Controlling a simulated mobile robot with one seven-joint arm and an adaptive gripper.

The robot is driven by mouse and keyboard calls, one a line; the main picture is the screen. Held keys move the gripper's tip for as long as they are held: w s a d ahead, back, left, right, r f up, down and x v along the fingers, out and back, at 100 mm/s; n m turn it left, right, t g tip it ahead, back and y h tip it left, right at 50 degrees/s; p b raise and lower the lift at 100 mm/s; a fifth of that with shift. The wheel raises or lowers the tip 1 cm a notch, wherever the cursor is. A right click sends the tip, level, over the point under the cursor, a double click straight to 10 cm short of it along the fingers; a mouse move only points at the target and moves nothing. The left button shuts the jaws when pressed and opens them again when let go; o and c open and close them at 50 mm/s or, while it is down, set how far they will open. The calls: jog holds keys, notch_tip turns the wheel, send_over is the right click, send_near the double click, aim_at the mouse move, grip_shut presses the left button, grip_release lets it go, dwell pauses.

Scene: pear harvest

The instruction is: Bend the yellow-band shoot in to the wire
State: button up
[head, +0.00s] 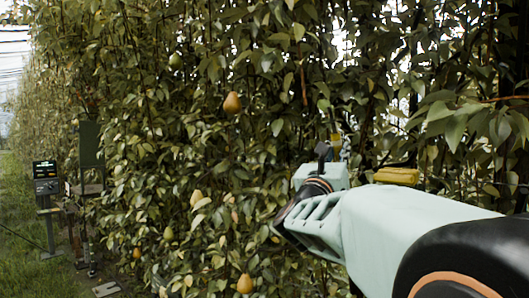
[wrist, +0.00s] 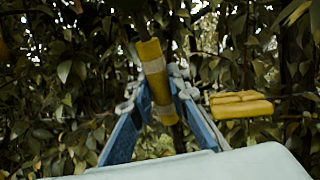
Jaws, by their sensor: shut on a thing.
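The yellow-band shoot shows in the wrist view as a thin stem with a yellow band (wrist: 151,62), leaning a little and running between my fingers. My gripper (wrist: 157,92) has its blue fingers closed around the shoot at the band, one finger on each side. In the head view the band (head: 336,140) shows small just above my gripper (head: 327,152), which is partly hidden by my arm. A separate yellow block-like piece (wrist: 241,105) is to the right of the gripper, apart from the band; it also shows in the head view (head: 397,176).
A dense leafy pear hedge fills the view. Pears hang in it, one high (head: 232,103) and one low (head: 245,284), left of my arm. A dark post with a display (head: 46,178) stands at the far left on grass. Leaves crowd close around my gripper.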

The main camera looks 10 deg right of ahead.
grip_shut()
